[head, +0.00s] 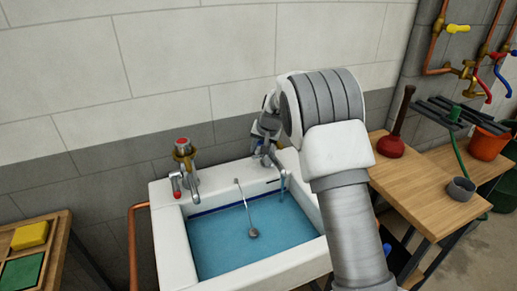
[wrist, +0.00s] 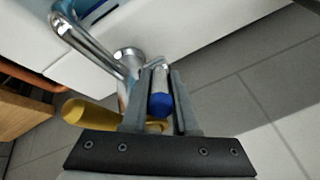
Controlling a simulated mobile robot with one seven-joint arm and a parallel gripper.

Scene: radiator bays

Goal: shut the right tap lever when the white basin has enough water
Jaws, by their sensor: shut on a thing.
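The white basin (head: 172,237) holds blue water (head: 240,240). The water's back edge lies close to a dark blue line on the inner back wall. My gripper (head: 265,130) is at this right tap, partly hidden by my arm. In the wrist view, my gripper (wrist: 160,78) is shut on the blue-tipped right tap lever (wrist: 161,103), which lies between the fingers. The left tap (head: 184,160) has a red-tipped lever (head: 176,188).
A wooden bench (head: 425,195) at right carries a red plunger (head: 391,146) and grey cup (head: 461,189). A tray (head: 62,230) with yellow and green sponges stands at left. Copper pipes with valves run along the right wall.

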